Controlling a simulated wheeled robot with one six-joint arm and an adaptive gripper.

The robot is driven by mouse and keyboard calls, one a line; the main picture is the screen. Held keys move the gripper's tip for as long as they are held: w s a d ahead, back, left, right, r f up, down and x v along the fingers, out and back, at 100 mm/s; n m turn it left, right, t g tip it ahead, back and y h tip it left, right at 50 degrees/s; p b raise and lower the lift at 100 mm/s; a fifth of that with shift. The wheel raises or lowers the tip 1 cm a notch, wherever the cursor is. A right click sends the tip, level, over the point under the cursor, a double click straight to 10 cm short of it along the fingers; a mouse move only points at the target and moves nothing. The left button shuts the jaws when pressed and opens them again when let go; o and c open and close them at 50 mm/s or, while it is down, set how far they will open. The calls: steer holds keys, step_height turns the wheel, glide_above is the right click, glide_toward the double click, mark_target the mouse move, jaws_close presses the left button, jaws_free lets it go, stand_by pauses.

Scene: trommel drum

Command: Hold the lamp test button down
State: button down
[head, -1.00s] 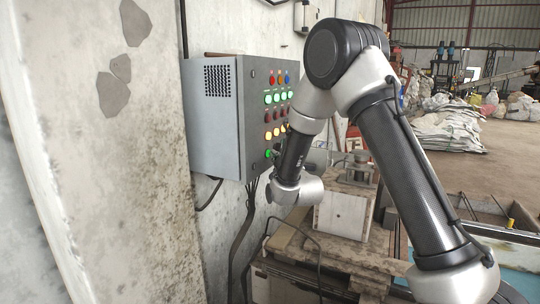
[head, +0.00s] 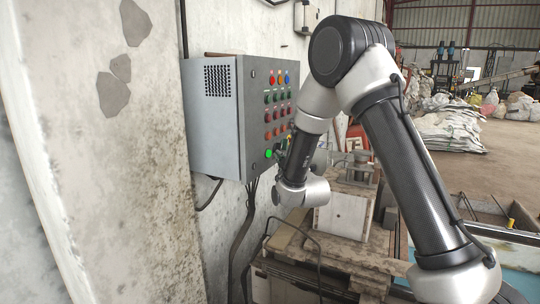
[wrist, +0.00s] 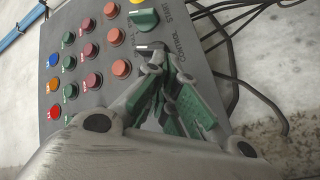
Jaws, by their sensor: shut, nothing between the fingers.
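The grey control panel (head: 256,120) hangs on the wall at the centre left of the head view. Its face (wrist: 110,62) also shows in the wrist view, with rows of coloured buttons and lamps. At the panel's lower end, a green control (wrist: 145,20) and a dark one with a white mark (wrist: 150,46) sit side by side. I cannot read which control is the lamp test button; it may be hidden behind my fingers. My gripper (wrist: 165,62) is shut and empty, its tips close to the panel's lower end. Contact cannot be told.
A rough concrete wall (head: 130,190) stands left of the panel. Dark cables (wrist: 235,50) run from beneath it. A machine with a pale block (head: 340,215) stands below my arm. Open floor and white sacks (head: 450,130) lie at the right.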

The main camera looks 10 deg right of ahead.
steer(key=s+d, duration=0.1)
steer(key=d, duration=0.1)
steer(key=s+d, duration=0.2)
stand_by(0.6)
stand_by(0.5)
